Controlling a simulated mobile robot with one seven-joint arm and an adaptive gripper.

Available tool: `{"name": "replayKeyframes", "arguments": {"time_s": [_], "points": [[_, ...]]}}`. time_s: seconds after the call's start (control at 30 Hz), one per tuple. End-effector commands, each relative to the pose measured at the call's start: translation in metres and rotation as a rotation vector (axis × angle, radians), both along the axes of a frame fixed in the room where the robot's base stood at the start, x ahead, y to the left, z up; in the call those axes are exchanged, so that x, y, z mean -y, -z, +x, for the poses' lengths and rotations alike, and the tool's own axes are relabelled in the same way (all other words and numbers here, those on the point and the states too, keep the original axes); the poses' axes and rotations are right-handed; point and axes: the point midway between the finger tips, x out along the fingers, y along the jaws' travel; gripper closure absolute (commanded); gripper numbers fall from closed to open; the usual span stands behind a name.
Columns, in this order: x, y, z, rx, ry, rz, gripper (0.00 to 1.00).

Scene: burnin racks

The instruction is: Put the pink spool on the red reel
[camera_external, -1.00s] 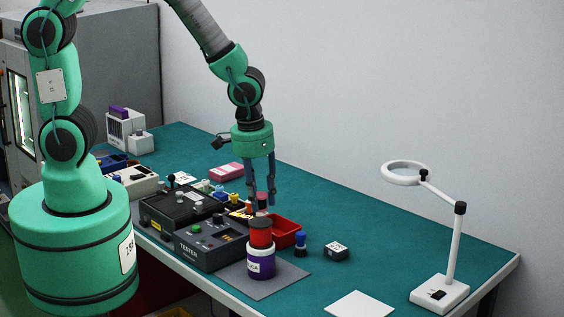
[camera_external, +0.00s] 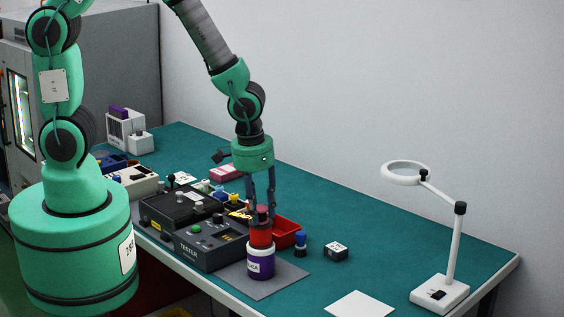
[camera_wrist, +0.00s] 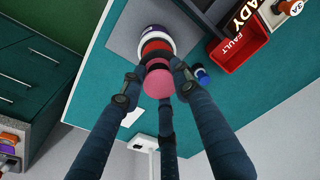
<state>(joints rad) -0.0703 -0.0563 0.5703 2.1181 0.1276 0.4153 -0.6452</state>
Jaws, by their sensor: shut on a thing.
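The pink spool (camera_external: 262,211) is between the fingers of my gripper (camera_external: 263,216), which is shut on it. It also shows in the wrist view (camera_wrist: 158,84), with a darker disc at its far end. The red reel (camera_external: 260,234) is directly below the spool, on top of a white and purple labelled stack (camera_external: 260,264). In the wrist view the red reel (camera_wrist: 155,46) is partly covered by the spool. Spool and reel look roughly lined up and very close; I cannot tell whether they touch.
The stack stands on a grey mat (camera_external: 288,284). A red bin (camera_external: 287,232) is close behind it, with a small blue piece (camera_external: 300,243) and a dark box (camera_external: 336,251) to the right. A tester box (camera_external: 205,247) is at the left. A lamp (camera_external: 440,293) stands far right.

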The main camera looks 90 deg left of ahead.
Motion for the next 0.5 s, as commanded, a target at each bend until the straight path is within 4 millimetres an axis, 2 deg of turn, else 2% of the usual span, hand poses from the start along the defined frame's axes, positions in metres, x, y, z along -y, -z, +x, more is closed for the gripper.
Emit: {"name": "replayKeyframes", "arguments": {"time_s": [0.07,0.1,0.17,0.5], "points": [[0.0,0.0028,0.0,0.0,0.0,0.0,0.91],[0.0,0.0023,0.0,0.0,0.0,0.0,0.64],[0.0001,0.002,-0.0001,0.0,0.0,0.0,0.52],[0.0,0.0015,-0.0002,0.0,0.0,0.0,0.49]]}}
